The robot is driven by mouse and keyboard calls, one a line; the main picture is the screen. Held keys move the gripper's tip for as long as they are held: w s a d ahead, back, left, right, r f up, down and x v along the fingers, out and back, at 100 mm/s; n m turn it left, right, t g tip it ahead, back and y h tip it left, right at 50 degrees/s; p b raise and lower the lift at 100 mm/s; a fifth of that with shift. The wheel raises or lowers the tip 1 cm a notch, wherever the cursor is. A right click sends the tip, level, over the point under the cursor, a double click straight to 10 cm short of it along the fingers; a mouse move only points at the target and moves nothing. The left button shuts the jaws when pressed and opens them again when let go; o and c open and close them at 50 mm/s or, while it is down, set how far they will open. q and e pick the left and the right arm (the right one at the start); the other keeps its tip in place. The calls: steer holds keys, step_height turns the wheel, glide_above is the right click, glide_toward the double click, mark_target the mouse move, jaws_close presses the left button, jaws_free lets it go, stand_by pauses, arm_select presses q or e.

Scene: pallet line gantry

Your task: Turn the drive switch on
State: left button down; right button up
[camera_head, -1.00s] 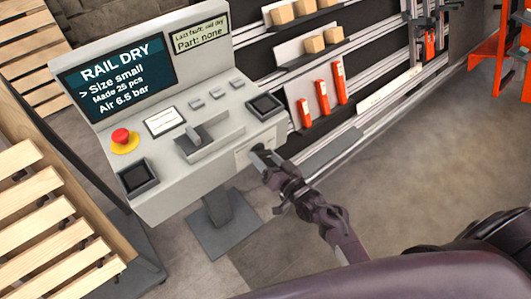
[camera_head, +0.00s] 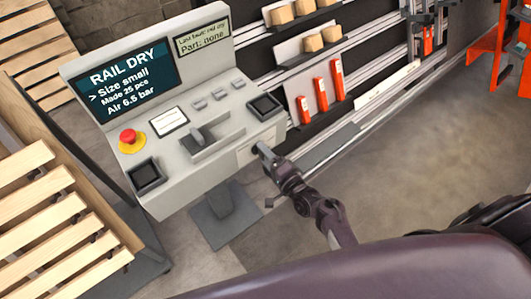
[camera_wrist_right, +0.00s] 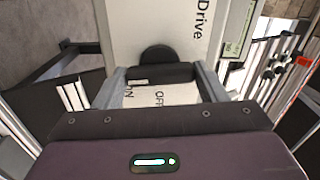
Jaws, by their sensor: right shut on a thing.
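The drive switch is a black rotary knob (camera_wrist_right: 157,57) on a white plate marked "Drive" (camera_wrist_right: 199,18) in the right wrist view. "ON" and "OFF" are printed on the plate, partly hidden by my gripper. My right gripper (camera_head: 261,149) is at the right end of the console's front face in the head view. It also shows in the right wrist view (camera_wrist_right: 160,76), with its jaws shut on the switch's black handle. I cannot tell which way the switch points. My left gripper is not in view.
A wooden slatted pallet (camera_head: 45,215) stands at left. Shelves with orange parts (camera_head: 322,95) stand behind.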

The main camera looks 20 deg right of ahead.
steer(key=shift+m, duration=0.6)
steer(key=o, duration=1)
steer(key=v, duration=0.8)
steer(key=shift+w, duration=0.1)
